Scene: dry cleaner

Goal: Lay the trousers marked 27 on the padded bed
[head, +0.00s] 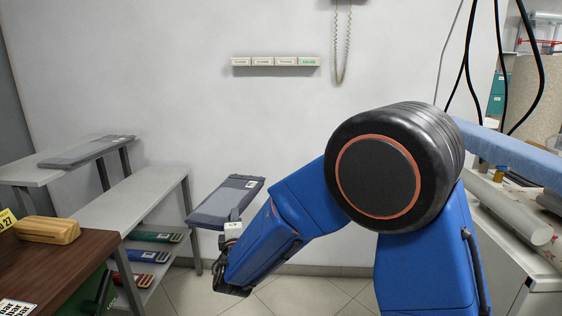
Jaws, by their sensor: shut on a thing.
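My gripper (232,236) is shut on folded dark grey trousers (226,198) and holds them up in front of the metal shelf unit. A second folded dark grey garment (85,152) with a pale tag lies on the upper shelf at the left. A long light blue padded surface (515,155), which looks like the padded bed, is at the right edge, partly hidden behind my arm.
A grey shelf unit (140,195) at the left holds several folded garments (148,256) low down. A brown counter (50,265) carries a wooden block (46,230) and a yellow card (88,217) reading 27. A white cabinet (510,255) with rolls stands at the right.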

